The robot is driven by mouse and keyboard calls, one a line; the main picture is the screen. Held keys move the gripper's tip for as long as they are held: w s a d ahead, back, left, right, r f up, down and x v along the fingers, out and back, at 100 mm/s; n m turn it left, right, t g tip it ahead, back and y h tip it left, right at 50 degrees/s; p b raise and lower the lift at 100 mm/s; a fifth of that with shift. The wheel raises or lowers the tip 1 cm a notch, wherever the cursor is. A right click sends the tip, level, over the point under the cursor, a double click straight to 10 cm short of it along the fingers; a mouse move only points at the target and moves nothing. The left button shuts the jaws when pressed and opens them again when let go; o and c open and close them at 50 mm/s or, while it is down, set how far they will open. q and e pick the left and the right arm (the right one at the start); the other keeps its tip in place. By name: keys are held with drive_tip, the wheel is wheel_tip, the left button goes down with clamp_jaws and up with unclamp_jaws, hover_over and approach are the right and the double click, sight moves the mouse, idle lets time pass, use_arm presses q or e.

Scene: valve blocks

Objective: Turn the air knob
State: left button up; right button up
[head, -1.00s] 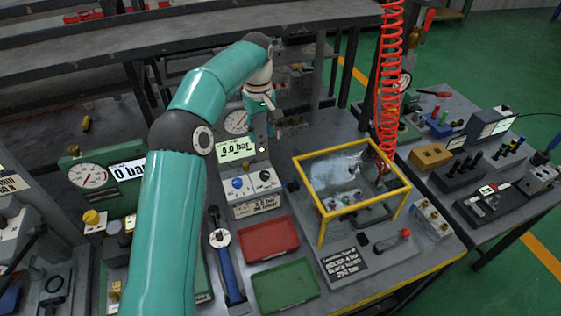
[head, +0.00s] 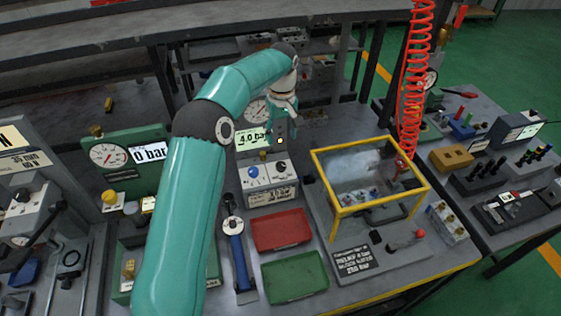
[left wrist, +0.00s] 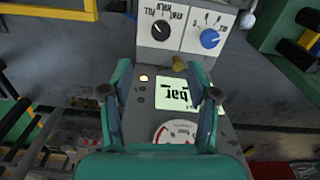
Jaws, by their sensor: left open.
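A grey control panel has a blue knob (head: 253,171) and a black knob (head: 281,168) on white plates. Its display (head: 250,140) reads 4.0 bar, with a round gauge (head: 257,110) behind it. Which knob is the air knob I cannot tell. My left gripper (head: 284,122) is over the panel's right side. In the left wrist view the panel is upside down; my open, empty left gripper (left wrist: 160,92) has its fingers either side of the display (left wrist: 176,92). The black knob (left wrist: 160,29) and blue knob (left wrist: 210,38) lie beyond the fingertips, apart from them. My right gripper is not in view.
A yellow-framed clear guard box (head: 372,180) stands right of the panel. A red tray (head: 282,230) and a green tray (head: 295,277) lie in front. A blue-handled tool (head: 239,262) lies left of them. A red coiled hose (head: 413,80) hangs at the right.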

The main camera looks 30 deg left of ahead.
use_arm(q)
hover_over(281, 164)
wheel_tip(281, 164, down, 4)
drive_tip(key=shift+f, duration=0.15)
wheel_tip(281, 164, down, 8)
drive_tip(key=b, duration=0.6)
drive_tip(key=shift+r, duration=0.2)
clamp_jaws()
